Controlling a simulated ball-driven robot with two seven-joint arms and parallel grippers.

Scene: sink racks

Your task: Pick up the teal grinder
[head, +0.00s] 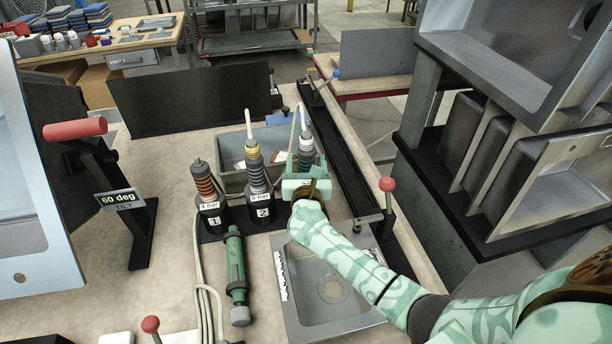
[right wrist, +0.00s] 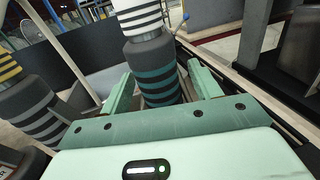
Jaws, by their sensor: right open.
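The teal grinder (head: 306,158) is a dark grey upright tool with teal bands and a pale upper part with a hose, standing at the right end of a row of similar tools. In the right wrist view it (right wrist: 154,75) stands between the open fingers of my right gripper (right wrist: 165,88), with the left finger close to its side and a gap on the right. In the head view my right gripper (head: 306,186) hides its lower part. My left gripper is not in view.
An orange-banded tool in holder 1 (head: 215,218) and a yellow-topped one in holder 2 (head: 262,211) stand to the left. A green tool (head: 236,265) lies in front. A steel sink (head: 300,260) lies under my right arm. A red-knobbed lever (head: 387,185) stands to the right.

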